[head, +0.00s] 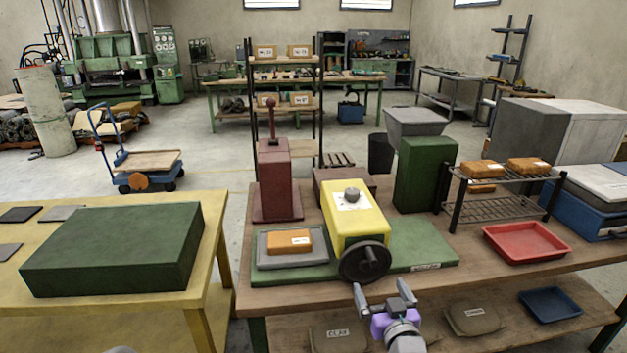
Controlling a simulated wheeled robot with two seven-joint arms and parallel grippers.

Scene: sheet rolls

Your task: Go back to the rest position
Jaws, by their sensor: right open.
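My right gripper (385,298) is at the bottom centre, in front of the wooden workbench's (300,297) front edge. Its two grey fingers stand apart and nothing shows between them. It is just below the dark handwheel (365,262) of the yellow machine (359,217); I cannot tell whether they touch. An orange package (289,242) with a white label lies on a grey plate (262,260) left of the machine.
A yellow table (225,215) with a large green block (118,249) stands at the left. On the workbench are a small rack (500,208) with orange packages and a red tray (526,242). A blue tray (550,304) and sacks (474,318) lie on the lower shelf. A floor gap separates the tables.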

